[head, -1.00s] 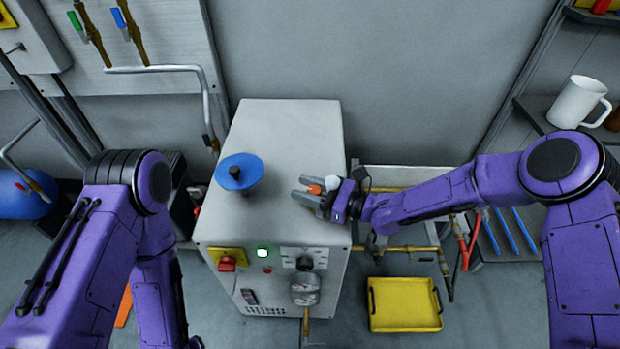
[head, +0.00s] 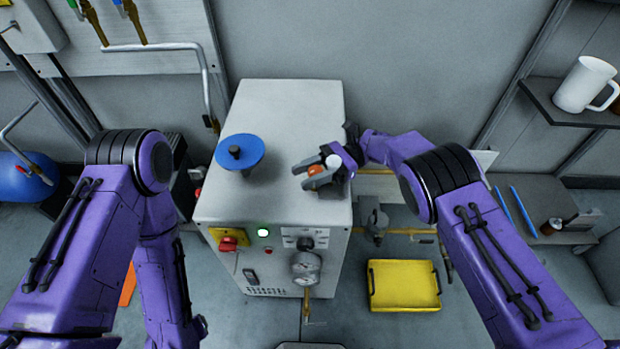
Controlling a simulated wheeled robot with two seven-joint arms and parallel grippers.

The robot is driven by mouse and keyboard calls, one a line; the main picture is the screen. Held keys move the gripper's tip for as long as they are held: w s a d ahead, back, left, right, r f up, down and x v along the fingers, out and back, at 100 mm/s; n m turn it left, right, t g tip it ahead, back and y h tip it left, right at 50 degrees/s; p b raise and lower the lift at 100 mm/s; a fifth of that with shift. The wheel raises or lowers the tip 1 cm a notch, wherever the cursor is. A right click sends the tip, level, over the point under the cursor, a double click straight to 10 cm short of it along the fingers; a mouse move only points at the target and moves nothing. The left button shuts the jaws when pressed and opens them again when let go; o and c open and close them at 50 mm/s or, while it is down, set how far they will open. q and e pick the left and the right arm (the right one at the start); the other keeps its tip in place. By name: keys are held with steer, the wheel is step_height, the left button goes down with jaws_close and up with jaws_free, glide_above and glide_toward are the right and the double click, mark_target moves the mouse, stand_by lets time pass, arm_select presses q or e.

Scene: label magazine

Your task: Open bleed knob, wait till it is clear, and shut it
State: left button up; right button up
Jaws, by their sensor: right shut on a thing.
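A grey cabinet (head: 285,120) stands in the middle with a blue disc with a black hub (head: 239,152) on its top. My right gripper (head: 314,176) is over the right part of the cabinet top, its grey fingers shut around a small orange knob (head: 315,169). The fingers hide much of the knob, so I cannot read its turn. A white round piece (head: 333,161) shows beside it. On the cabinet front are a round gauge (head: 306,268), and a brass spout (head: 306,306) below it. I cannot make out any fluid. My left arm hangs at the left; its fingers are out of view.
The front panel has a red knob on a yellow plate (head: 228,243), a lit green lamp (head: 263,232) and a black knob (head: 305,243). A yellow tray (head: 404,286) lies on the floor at the right. A white mug (head: 583,85) stands on the right shelf.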

steer(key=shift+s+f+n+g+h, duration=0.1)
steer(key=shift+s+n+g+h, duration=0.05)
steer(key=shift+n+g+h, duration=0.75)
steer(key=shift+g+b, duration=0.3)
steer(key=o, duration=1)
steer(key=shift+c, duration=0.2)
steer(key=s+r+p, duration=0.5)
steer(key=r+p, duration=0.5)
steer(key=p, duration=0.5)
steer(key=s+r+p, duration=0.3)
steer(key=s+p, duration=0.6)
steer(key=p, duration=0.2)
steer(key=shift+d+p, duration=0.3)
steer(key=shift+p, duration=0.1)
